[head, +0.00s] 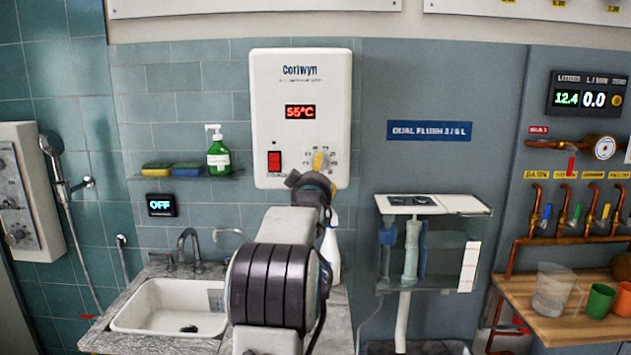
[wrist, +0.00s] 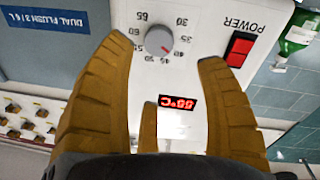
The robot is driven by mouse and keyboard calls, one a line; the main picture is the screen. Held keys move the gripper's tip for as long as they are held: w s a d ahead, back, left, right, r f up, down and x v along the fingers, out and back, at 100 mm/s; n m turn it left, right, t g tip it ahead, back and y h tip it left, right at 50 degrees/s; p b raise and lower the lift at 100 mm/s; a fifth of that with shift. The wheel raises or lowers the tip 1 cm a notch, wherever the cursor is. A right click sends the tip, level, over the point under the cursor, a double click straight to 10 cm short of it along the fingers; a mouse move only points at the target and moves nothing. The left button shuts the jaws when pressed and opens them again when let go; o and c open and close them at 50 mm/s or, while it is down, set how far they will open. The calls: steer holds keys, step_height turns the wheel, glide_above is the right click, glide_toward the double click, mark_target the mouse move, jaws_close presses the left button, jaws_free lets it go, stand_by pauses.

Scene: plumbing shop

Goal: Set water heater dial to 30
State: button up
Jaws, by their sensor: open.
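The white water heater (head: 275,90) hangs on the tiled wall; its red display (head: 299,112) reads 55°C. In the head view, my gripper (head: 319,165) is before the heater's lower right and hides most of the dial.
A red power switch (wrist: 240,48) sits beside the dial on the heater front. A green soap bottle (head: 219,157) and sponges stand on a shelf to the left. A spray bottle (head: 331,250) stands below, and a clear cistern (head: 430,245) is on the right.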

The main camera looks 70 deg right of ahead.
steer(key=shift+v, duration=1.45)
